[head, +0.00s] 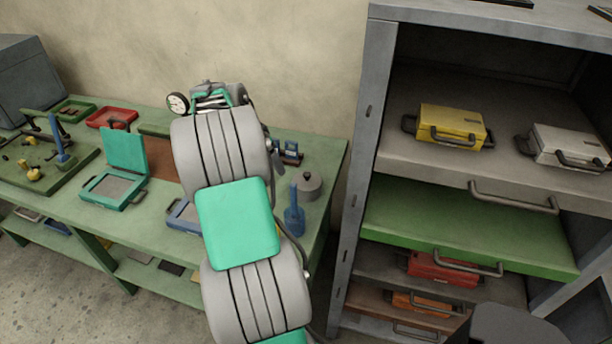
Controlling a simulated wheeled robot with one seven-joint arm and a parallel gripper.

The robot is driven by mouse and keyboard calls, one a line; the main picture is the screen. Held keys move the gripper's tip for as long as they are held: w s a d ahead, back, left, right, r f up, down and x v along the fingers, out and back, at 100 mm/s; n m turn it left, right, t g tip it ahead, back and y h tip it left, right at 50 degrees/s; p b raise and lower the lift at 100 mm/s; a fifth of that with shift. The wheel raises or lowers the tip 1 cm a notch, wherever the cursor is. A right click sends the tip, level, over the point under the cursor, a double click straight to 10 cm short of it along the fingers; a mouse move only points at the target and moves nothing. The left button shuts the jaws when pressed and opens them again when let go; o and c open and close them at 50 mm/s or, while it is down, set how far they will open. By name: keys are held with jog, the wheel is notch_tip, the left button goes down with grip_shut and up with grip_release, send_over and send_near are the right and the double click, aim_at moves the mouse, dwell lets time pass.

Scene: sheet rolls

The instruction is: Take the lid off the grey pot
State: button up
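The grey pot (308,190) stands near the right end of the green workbench. Its lid (308,177), with a dark knob on top, sits on it. My arm rises through the middle of the head view, left of the pot. Its large links hide the bench behind them.
A blue bottle-like tool (294,218) stands just in front of the pot, and a small blue item (288,152) lies behind it. The grey shelf unit (358,170) rises to the right. An open teal case (116,190) and a red tray (112,117) are farther left.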

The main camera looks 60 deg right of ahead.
aim_at(307, 174)
jog(key=shift+o, duration=1.1)
jog(key=s+d+f+m, duration=0.1)
jog(key=s+d, duration=0.1)
jog(key=s+d+f+m, duration=0.1)
jog(key=s+d, duration=0.2)
jog(key=s+d+f+m+g, duration=0.1)
jog(key=s+d+m, duration=0.1)
jog(key=d, duration=0.1)
jog(key=shift+s+f, duration=0.25)
jog(key=shift+f, duration=0.15)
jog(key=p+x, duration=0.1)
jog(key=x, duration=0.2)
jog(key=p+x, duration=0.1)
jog(key=x, duration=0.3)
jog(key=shift+w+a, duration=0.2)
jog(key=shift+a, duration=0.05)
jog(key=c, duration=1.1)
jog(key=shift+r, duration=0.1)
